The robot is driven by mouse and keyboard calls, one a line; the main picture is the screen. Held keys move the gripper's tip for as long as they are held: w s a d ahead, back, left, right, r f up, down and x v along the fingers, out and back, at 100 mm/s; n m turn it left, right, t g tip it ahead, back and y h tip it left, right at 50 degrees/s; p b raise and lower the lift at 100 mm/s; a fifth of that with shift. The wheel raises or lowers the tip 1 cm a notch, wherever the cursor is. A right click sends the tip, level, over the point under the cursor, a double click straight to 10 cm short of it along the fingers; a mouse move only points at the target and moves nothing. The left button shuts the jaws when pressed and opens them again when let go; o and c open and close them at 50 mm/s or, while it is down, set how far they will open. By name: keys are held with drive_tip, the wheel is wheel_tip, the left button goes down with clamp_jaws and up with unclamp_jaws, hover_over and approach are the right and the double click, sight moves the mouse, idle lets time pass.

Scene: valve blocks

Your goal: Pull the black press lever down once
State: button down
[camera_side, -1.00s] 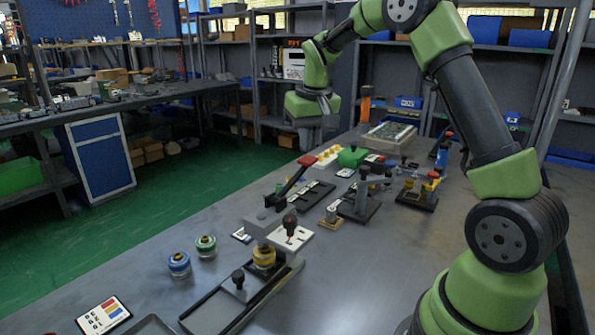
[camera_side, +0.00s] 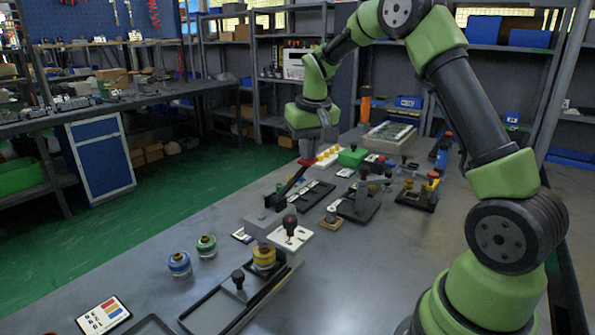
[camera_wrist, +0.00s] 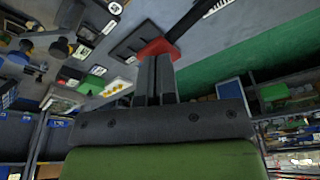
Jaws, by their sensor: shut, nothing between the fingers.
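In the wrist view the red end (camera_wrist: 158,47) is just beyond my fingertips, and the black bar (camera_wrist: 205,18) runs off to the upper right. My gripper (camera_side: 308,155) is shut and empty, pointing down at the red end; it also shows in the wrist view (camera_wrist: 155,60). The fingertips overlap the red end in both views; I cannot tell whether they touch it.
A blue (camera_side: 179,264) and a green (camera_side: 206,246) valve piece stand left of the press. A grey lever fixture (camera_side: 358,201) and a green block (camera_side: 352,157) stand to the right.

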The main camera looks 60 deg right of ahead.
sight(308, 165)
drive_tip(key=shift+s+a+x, duration=0.15)
drive_tip(key=shift+x, duration=0.8)
drive_tip(key=shift+s+a+x, duration=0.15)
drive_tip(key=shift+s+x, duration=0.05)
drive_tip(key=shift+x, duration=0.75)
drive_tip(key=shift+f, duration=0.1)
drive_tip(key=shift+w+d+v, duration=0.15)
drive_tip(key=shift+w+v, duration=0.05)
drive_tip(key=shift+v, duration=0.85)
drive_tip(key=shift+w+d+v, duration=0.15)
drive_tip(key=shift+v, duration=0.85)
drive_tip(key=shift+w+d+v, duration=0.1)
drive_tip(key=shift+w+v, duration=0.1)
drive_tip(key=shift+v, duration=0.85)
drive_tip(key=shift+s+a+r, duration=0.1)
drive_tip(key=shift+a+r, duration=0.15)
drive_tip(key=shift+r, duration=0.1)
drive_tip(key=s+a+r+n+t+y, duration=0.1)
drive_tip(key=s+a+r+t, duration=0.1)
drive_tip(key=s+a+r, duration=0.4)
drive_tip(key=s+a+r+t+y, duration=0.1)
drive_tip(key=s+a+r+t, duration=0.15)
drive_tip(key=s+a, duration=0.55)
drive_tip(key=s+a+f+n+y, duration=0.1)
drive_tip(key=s+a, duration=0.2)
drive_tip(key=s, duration=0.3)
drive_tip(key=shift+s+a+t, duration=0.35)
drive_tip(key=shift+s, duration=0.05)
